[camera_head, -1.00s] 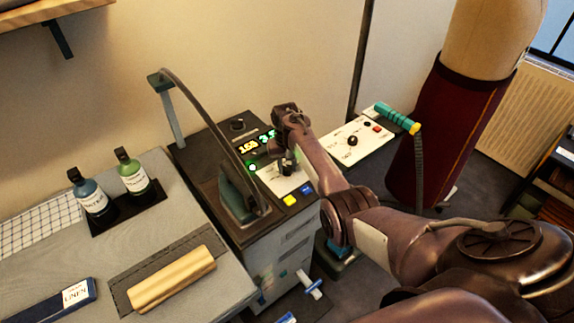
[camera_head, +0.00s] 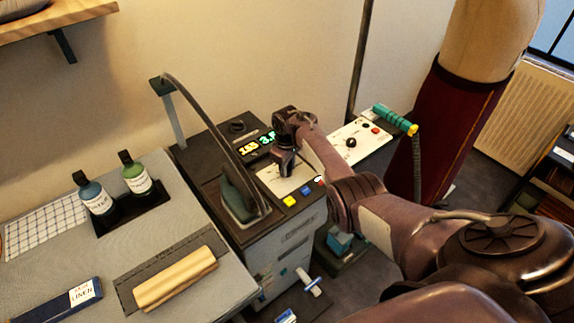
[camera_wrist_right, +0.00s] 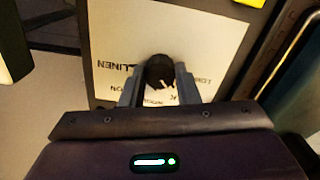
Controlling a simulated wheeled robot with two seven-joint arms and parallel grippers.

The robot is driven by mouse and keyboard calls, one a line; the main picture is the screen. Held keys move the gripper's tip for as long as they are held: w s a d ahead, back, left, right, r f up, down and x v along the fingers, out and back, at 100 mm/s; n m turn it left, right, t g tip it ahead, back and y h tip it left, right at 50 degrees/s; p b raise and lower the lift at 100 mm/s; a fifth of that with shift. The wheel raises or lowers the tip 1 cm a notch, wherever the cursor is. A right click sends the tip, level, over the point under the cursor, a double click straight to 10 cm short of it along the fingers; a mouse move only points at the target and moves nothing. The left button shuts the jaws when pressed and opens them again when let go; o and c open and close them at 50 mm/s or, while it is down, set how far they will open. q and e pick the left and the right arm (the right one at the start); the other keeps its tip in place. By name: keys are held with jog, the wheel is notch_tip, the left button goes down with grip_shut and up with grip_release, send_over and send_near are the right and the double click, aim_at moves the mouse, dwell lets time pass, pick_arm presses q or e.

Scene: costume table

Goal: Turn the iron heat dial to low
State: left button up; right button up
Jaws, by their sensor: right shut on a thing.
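The iron heat dial (camera_wrist_right: 160,72) is a small black knob with a pale pointer mark, on a white panel (camera_wrist_right: 215,50) with printed labels. LINEN reads at its left; the other labels are partly covered. My right gripper (camera_wrist_right: 160,88) is shut on the dial, one finger on each side. In the head view the right gripper (camera_head: 284,168) reaches down over the white panel (camera_head: 268,174) and hides the dial. The iron (camera_head: 238,200) stands on the dark station top just left of the panel. My left gripper is not in view.
Lit displays (camera_head: 258,147) sit behind the panel, with yellow (camera_head: 290,201) and blue buttons in front. A second control panel (camera_head: 362,140) with a teal-handled tool (camera_head: 395,119) lies to the right. Two bottles (camera_head: 136,177) and a wooden block (camera_head: 175,278) are on the left table.

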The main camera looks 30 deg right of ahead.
jog(key=n, duration=0.3)
jog(key=shift+n, duration=2.2)
jog(key=o, duration=1)
jog(key=shift+c, duration=0.2)
notch_tip(320, 180, up, 8)
jog(key=shift+f+p, duration=0.15)
jog(key=shift+p, duration=0.35)
